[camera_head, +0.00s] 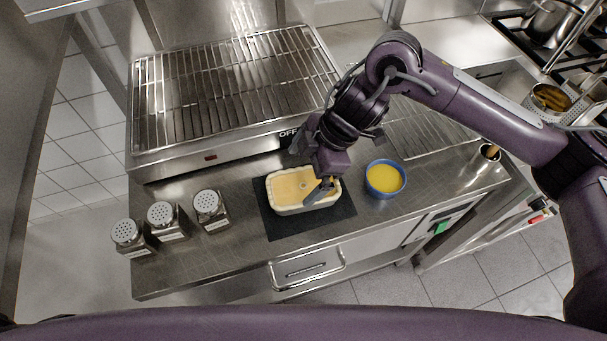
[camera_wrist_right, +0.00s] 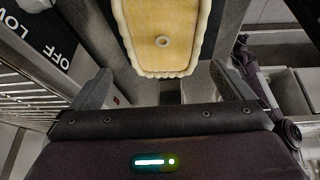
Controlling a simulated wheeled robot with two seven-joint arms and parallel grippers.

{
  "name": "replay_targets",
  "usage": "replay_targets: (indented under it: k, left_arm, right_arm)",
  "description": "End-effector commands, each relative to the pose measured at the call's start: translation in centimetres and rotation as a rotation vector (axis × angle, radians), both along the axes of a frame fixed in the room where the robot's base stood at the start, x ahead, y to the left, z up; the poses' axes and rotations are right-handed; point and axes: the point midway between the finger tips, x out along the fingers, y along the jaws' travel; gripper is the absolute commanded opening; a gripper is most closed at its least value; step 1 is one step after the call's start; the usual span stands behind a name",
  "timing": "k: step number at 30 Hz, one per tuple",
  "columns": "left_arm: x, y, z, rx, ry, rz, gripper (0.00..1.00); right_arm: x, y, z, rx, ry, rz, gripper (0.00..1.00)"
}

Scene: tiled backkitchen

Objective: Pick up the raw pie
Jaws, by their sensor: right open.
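The raw pie (camera_head: 290,188) is a pale oblong pie with a crimped rim, lying on a dark mat (camera_head: 272,222) on the steel counter. In the right wrist view the pie (camera_wrist_right: 163,30) shows at the top, with a small ring at the middle of its crust. My right gripper (camera_head: 322,187) is over the pie's right end in the head view. In the right wrist view its two fingers (camera_wrist_right: 162,88) are spread wide, with nothing between them. I cannot tell whether a finger touches the pie. My left gripper is not in view.
A blue bowl of yellow liquid (camera_head: 385,179) stands just right of the mat. Several shakers (camera_head: 166,220) stand at the counter's left. A steel grill (camera_head: 235,85) with a rack is behind the pie. A stove (camera_head: 520,30) is at the back right.

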Motion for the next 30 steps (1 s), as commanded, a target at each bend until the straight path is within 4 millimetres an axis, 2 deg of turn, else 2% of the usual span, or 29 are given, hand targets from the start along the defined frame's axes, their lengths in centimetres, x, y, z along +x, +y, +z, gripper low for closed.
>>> replay_targets:
  k: [2, 5, 14, 18, 21, 30]
  left_arm:
    - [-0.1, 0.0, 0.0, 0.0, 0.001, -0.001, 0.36]
    - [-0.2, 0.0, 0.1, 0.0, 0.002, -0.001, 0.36]
    - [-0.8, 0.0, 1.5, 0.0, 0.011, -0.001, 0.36]
    - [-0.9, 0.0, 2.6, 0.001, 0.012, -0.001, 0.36]
    - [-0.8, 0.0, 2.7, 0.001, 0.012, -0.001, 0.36]
    - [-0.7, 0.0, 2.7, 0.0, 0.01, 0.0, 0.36]
  right_arm:
    - [0.3, -1.6, 0.3, -0.048, 0.025, -0.011, 1.0]
    - [0.3, -2.3, 0.0, -0.075, 0.046, -0.019, 1.0]
    - [-0.2, -1.2, -2.8, -0.078, 0.05, -0.018, 1.0]
    - [-0.6, -0.4, -4.8, -0.077, 0.051, -0.018, 1.0]
    - [-0.6, 0.0, -6.1, -0.076, 0.048, -0.019, 1.0]
    - [-0.6, 0.3, -6.9, -0.075, 0.045, -0.018, 1.0]
